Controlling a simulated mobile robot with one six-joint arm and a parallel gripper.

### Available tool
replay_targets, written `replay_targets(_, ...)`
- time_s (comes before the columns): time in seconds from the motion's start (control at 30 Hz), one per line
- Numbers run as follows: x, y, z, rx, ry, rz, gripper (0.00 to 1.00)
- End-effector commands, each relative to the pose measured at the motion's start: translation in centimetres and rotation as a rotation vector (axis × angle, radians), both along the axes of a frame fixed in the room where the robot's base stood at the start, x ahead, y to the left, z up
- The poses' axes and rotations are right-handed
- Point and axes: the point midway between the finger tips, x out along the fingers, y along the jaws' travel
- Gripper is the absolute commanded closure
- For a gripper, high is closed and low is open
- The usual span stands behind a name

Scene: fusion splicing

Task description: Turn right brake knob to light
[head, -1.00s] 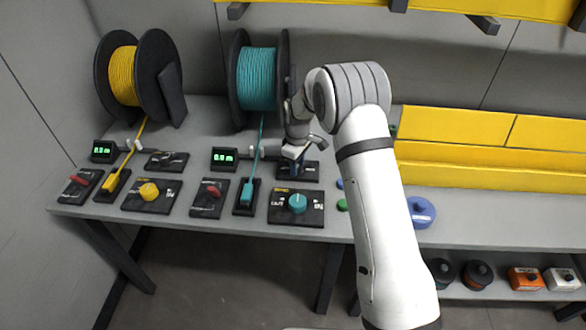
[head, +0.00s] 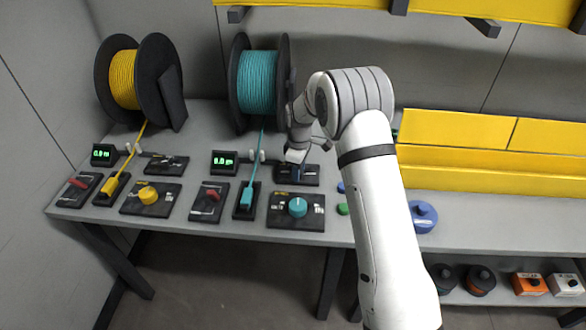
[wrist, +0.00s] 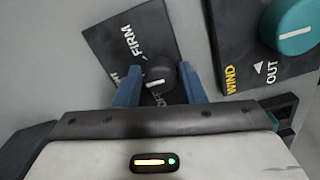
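The right brake knob (wrist: 160,79) is small and black with a white pointer line. It sits on a dark plate (wrist: 118,42) marked FIRM, with other lettering partly hidden by my fingers. In the head view this plate (head: 313,177) lies behind the teal WIND knob, and my gripper hides the brake knob. My gripper (wrist: 161,80) has its two blue fingers apart, one on each side of the knob. A narrow gap seems to show at the right finger; contact on the left is unclear. In the head view my gripper (head: 297,172) is low over the plate.
The teal WIND knob (head: 297,207) stands just in front, near the bench edge. A teal spool (head: 258,82) is behind, and a green display (head: 224,162) and teal fibre clamp (head: 246,197) are to the left. A blue round container (head: 423,215) is at right.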

Motion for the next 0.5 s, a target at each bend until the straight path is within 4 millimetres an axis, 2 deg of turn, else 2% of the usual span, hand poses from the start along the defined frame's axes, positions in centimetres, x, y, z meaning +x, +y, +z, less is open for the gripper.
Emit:
replay_targets(0.03, 0.03, 0.04, 0.04, 0.001, -0.001, 0.0, 0.59)
replay_targets(0.17, 0.06, 0.13, 0.08, 0.002, -0.003, 0.0, 0.49)
replay_targets(0.4, 0.1, 0.19, 0.19, 0.003, -0.004, 0.0, 0.48)
replay_targets(0.5, 0.13, 0.22, 0.84, 0.004, -0.005, 0.0, 0.48)
